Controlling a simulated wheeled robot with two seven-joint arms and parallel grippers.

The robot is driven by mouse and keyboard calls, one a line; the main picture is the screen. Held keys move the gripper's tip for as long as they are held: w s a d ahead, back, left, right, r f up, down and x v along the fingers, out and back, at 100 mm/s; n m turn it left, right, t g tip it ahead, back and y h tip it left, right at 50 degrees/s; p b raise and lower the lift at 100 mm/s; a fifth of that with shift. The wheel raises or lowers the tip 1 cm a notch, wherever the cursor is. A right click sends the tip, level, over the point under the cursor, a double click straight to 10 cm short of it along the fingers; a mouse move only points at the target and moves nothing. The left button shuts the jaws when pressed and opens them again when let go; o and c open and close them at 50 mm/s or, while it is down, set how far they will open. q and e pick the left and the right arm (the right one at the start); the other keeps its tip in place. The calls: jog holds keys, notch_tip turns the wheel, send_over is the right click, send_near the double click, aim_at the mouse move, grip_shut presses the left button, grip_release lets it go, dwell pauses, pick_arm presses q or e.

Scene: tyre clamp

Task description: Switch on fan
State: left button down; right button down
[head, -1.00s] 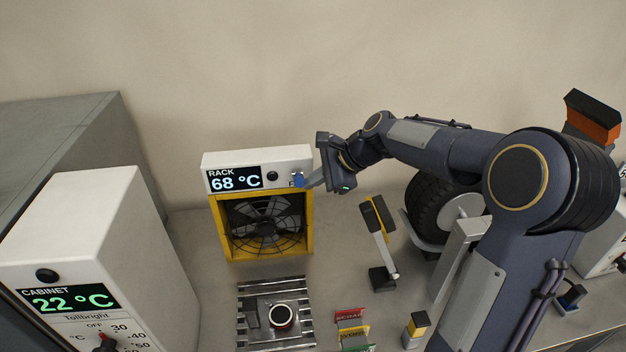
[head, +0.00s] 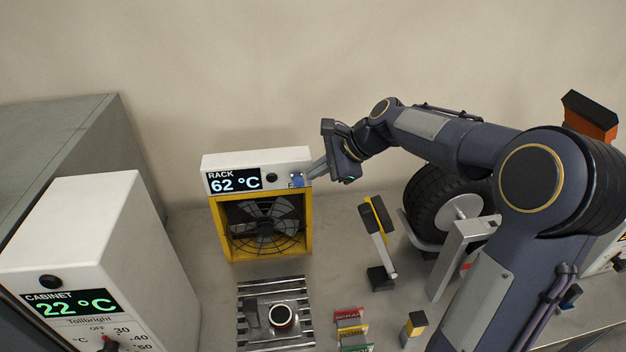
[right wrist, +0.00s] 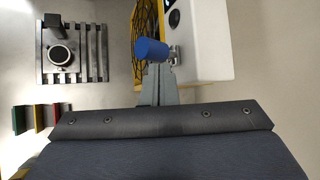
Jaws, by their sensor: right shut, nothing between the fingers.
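The fan (head: 262,228) is a black caged fan in a yellow frame under a white control box (head: 258,160). The box display reads RACK 62 °C. A blue switch knob (head: 297,180) sits at the right end of the box front; it also shows in the right wrist view (right wrist: 151,49) as a blue cap on a metal stem. My right gripper (head: 317,169) is shut and empty, its fingertips just right of the knob. In the right wrist view its fingers (right wrist: 157,80) point at the knob; I cannot tell whether they touch it. My left gripper is out of view.
A white cabinet unit (head: 75,235) reading 22 °C stands at left. A slotted metal plate with a ring (head: 262,335) lies in front of the fan. A yellow-black lever clamp (head: 381,245) and a tyre (head: 440,200) stand at right.

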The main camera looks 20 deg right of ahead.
jog(key=v, duration=0.3)
jog(key=f+v, duration=0.1)
jog(key=v, duration=0.1)
jog(key=shift+s+d+r+b, duration=0.1)
jog(key=shift+s+d+b, duration=0.2)
jog(key=shift+s, duration=0.1)
jog(key=s+a+f+n, duration=0.3)
jog(key=s+n, duration=0.3)
jog(key=s, duration=0.2)
jog(key=s+a+f+n+h, duration=0.1)
jog(key=s+a+f+n, duration=0.2)
jog(key=s+n, duration=0.3)
jog(key=s+a+f+n+h, duration=0.1)
jog(key=s+a+f+n, duration=0.2)
jog(key=s, duration=0.9)
jog(key=n, duration=0.2)
jog(key=shift+s+a+n+g, duration=0.15)
jog(key=shift+s+n+g, duration=0.05)
jog(key=shift+n+g, duration=0.2)
